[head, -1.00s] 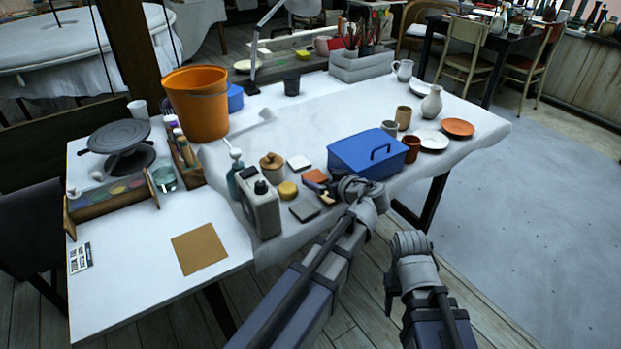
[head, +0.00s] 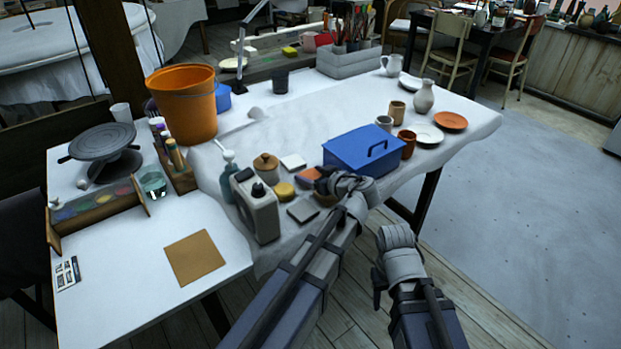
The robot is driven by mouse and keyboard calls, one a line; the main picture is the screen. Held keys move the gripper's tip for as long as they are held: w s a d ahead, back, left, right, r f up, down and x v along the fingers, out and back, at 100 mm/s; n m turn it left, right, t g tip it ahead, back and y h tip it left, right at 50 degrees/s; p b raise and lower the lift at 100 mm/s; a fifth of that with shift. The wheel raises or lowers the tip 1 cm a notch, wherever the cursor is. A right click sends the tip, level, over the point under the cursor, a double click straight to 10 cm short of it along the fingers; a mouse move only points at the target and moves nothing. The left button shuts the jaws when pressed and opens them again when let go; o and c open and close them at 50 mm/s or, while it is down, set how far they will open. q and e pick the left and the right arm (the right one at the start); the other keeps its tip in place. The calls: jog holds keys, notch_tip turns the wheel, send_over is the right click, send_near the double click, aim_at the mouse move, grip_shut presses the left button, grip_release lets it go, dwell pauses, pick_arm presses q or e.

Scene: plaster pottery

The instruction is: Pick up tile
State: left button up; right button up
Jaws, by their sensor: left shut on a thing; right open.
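Several flat tiles lie on the cloth-covered table: a white tile (head: 292,161), a terracotta tile (head: 308,174) and a dark grey tile (head: 302,211). My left gripper (head: 323,185) reaches in low beside the blue box and is shut at the right edge of the terracotta tile, which it appears to hold; its fingers hide part of the tile. A small brown piece (head: 325,199) shows just below the fingers. I cannot tell whether the held tile is off the table. My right gripper (head: 378,285) is open and empty, in front of the table.
A blue box (head: 362,150) stands close behind and right of my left gripper. An orange bucket (head: 187,105) is further back.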

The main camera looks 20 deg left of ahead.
aim_at(311, 176)
pick_arm(q)
jog(key=c, duration=0.5)
jog(key=shift+r, duration=0.1)
notch_tip(311, 176, up, 10)
jog(key=p, duration=1)
